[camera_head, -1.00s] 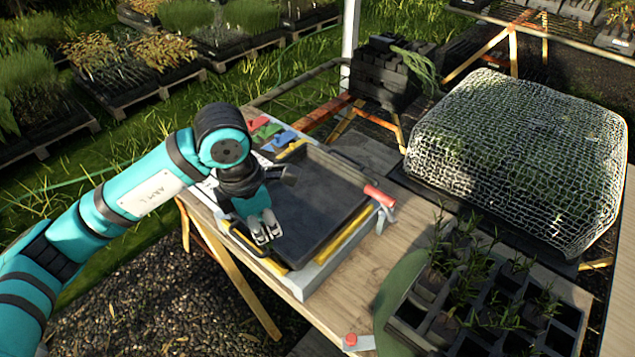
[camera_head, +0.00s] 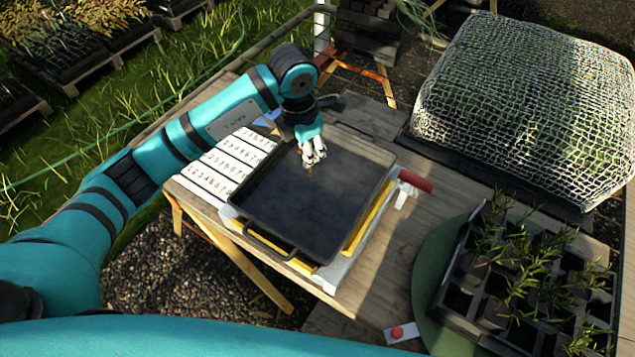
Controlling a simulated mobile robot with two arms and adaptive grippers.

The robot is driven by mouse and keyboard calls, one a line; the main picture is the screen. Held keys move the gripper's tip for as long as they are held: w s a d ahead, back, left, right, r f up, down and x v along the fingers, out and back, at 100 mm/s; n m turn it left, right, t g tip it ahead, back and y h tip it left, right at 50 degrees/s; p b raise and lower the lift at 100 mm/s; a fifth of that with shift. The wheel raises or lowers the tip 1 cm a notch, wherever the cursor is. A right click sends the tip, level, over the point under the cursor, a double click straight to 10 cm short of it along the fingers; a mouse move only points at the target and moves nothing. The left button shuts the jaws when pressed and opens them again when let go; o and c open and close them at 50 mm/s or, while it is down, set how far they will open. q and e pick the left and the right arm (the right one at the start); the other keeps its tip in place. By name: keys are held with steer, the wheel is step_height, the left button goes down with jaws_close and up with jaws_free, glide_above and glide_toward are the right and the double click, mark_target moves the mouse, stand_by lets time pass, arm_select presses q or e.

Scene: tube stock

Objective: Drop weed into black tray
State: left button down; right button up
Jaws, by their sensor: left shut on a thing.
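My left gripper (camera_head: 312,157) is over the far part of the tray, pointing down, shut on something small. A tiny brownish bit, likely the weed (camera_head: 309,171), shows just below the fingertips; most of it is hidden by the fingers. I cannot tell the exact gap between it and the tray floor. My right gripper is out of view.
A planted cell tray (camera_head: 470,310) stands on a round green mat (camera_head: 425,285) at right. A netted mound (camera_head: 530,100) sits behind it. A red-handled tool (camera_head: 415,181) lies beside the black tray. White numbered strips (camera_head: 222,165) lie left of it.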

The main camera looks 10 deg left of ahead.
arm_select(q)
step_height(320, 180, down, 4)
steer(key=shift+a+r+b, duration=0.1)
steer(key=shift+r+b, duration=0.05)
steer(key=shift+b, duration=0.65)
steer(key=shift+f, duration=0.35)
steer(key=c, duration=1.4)
jaws_free()
steer(key=shift+o, duration=0.2)
steer(key=shift+r, duration=0.15)
step_height(320, 180, up, 12)
steer(key=a, duration=0.1)
steer(key=shift+s, duration=0.45)
steer(key=shift+f, duration=0.2)
